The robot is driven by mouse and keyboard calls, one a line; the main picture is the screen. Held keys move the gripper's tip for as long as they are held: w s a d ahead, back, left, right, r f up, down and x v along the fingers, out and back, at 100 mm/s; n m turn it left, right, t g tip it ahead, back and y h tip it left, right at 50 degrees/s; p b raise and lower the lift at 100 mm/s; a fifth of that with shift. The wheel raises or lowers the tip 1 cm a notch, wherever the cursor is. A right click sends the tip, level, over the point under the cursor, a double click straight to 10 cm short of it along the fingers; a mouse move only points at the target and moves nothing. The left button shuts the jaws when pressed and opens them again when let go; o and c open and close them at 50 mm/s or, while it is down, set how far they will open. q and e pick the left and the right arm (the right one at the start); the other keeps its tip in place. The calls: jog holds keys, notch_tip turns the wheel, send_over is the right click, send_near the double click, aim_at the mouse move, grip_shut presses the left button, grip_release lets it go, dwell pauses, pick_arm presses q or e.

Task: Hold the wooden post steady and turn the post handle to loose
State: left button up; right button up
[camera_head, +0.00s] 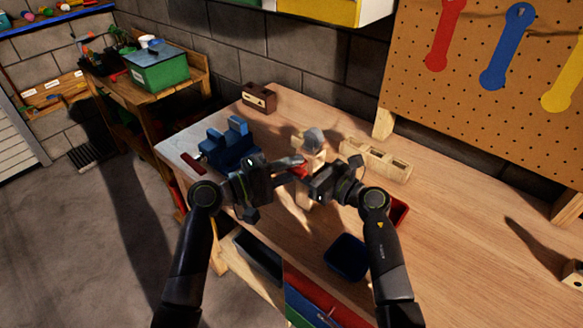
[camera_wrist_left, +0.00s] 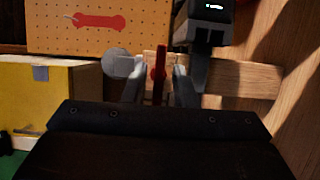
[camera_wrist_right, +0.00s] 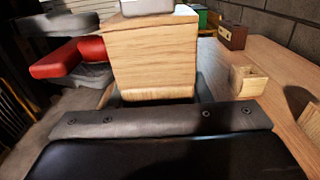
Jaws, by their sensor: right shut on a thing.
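The wooden post (camera_wrist_right: 155,55) stands upright on the bench, with a grey piece on top (camera_head: 314,138). My right gripper (camera_head: 311,178) is shut on the post low down; the post fills the space between its fingers in the right wrist view. The red post handle (camera_wrist_right: 68,58) sticks out from the post's side. In the left wrist view the handle (camera_wrist_left: 159,75) lies between the fingers of my left gripper (camera_wrist_left: 160,92), with gaps on both sides. The left gripper (camera_head: 296,164) is open around the handle. Part of the post is hidden by the grippers.
A blue vise (camera_head: 230,142) is left of the grippers. A wooden block with openings (camera_head: 376,160) lies behind the right gripper. A dark blue bin (camera_head: 347,257) is at the front, and a brown box (camera_head: 259,97) at the back. The bench's right side is mostly clear.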

pick_arm(q)
jog(key=shift+o, duration=0.2)
jog(key=v, duration=1.2)
pick_arm(e)
jog(key=o, duration=1.3)
jog(key=shift+c, duration=0.2)
pick_arm(q)
jog(key=shift+w+a, duration=0.1)
pick_arm(e)
jog(key=shift+s+d, duration=0.1)
